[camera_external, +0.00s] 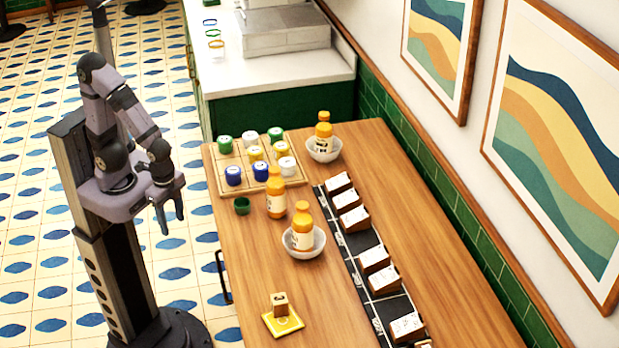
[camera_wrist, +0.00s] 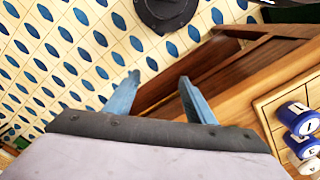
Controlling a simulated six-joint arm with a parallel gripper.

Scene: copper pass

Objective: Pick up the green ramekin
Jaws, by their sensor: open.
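The green ramekin (camera_external: 242,206) is a small dark green cup standing on the wooden table (camera_external: 400,180), near its left edge, just in front of the wooden tray and left of an orange bottle. My gripper (camera_external: 172,226) is open and empty, hanging beside the table's left edge, left of the ramekin and apart from it. In the wrist view my gripper (camera_wrist: 155,95) shows two blue-grey fingers spread apart with nothing between them. The ramekin does not show in the wrist view.
A wooden tray (camera_external: 290,184) holds several blue, green, yellow and white jars. Orange bottles (camera_external: 276,195) stand nearby, two in white bowls (camera_external: 304,250). A dark strip (camera_external: 372,318) carries several wooden blocks. A numbered block (camera_external: 280,304) stands on a yellow coaster (camera_external: 284,324).

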